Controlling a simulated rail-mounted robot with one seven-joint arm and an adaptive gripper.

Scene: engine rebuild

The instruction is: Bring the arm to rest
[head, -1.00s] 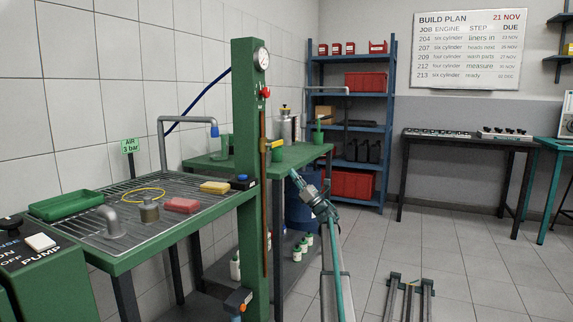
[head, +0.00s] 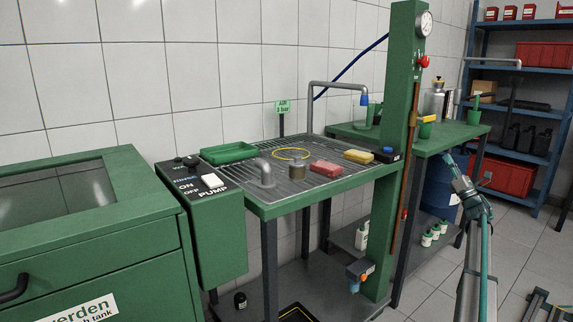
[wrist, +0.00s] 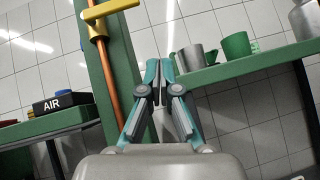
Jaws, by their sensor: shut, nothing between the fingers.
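My gripper (wrist: 158,75) is shut and empty in the wrist view, its two teal fingertips together. It is in the air, with the green post and the edge of a green bench behind it. In the head view my gripper (head: 447,160) shows at the right, pointing up and left, in front of the green bench (head: 436,146). My arm below it runs down to the bottom edge of the picture. I cannot tell whether it touches anything; no contact shows.
The green post (head: 398,160) with a gauge stands left of my gripper. A draining table (head: 270,205) holds a sponge, a red block and a green tray. Cups (wrist: 236,46) stand on the bench. A blue drum (head: 437,190) and white bottles are below.

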